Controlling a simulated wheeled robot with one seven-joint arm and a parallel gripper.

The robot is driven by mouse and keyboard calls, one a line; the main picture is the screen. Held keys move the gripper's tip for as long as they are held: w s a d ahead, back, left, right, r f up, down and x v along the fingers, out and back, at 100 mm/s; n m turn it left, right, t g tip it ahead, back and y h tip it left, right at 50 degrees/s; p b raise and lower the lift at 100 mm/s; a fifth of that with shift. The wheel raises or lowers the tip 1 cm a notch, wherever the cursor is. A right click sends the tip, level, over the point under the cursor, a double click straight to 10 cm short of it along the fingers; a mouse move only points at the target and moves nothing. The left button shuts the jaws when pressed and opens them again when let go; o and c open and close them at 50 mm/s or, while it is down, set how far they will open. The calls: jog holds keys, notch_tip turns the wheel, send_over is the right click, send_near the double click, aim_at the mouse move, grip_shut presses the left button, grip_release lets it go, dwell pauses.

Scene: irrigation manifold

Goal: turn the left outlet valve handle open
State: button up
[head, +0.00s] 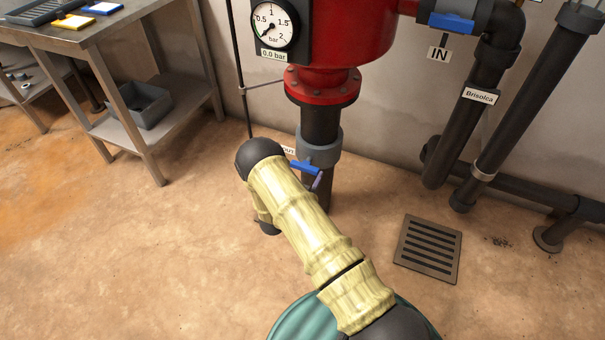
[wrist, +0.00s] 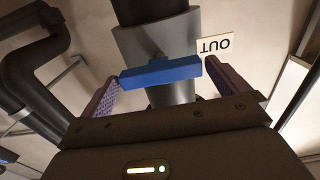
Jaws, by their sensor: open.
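The outlet valve has a blue bar handle (head: 305,167) on a grey collar (head: 318,147) around the dark pipe below the red tank. In the wrist view the handle (wrist: 160,73) lies crosswise to the pipe, beside an upside-down OUT label (wrist: 215,47). My gripper (wrist: 160,78) is open, with one purple finger near each end of the handle. Whether either finger touches it I cannot tell. In the head view my arm hides most of the gripper; a purple finger shows just below the handle.
The red tank (head: 345,35) carries a gauge (head: 274,24) and a 0.0 bar tag. Another blue handle (head: 452,22) sits by the IN label (head: 438,53) at upper right. Dark pipes (head: 490,110) stand at right. A floor drain (head: 428,249) and a metal table (head: 85,40) flank open floor.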

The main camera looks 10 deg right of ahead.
jog(key=shift+w+d, duration=0.25)
jog(key=shift+w, duration=0.1)
jog(key=c, duration=0.7)
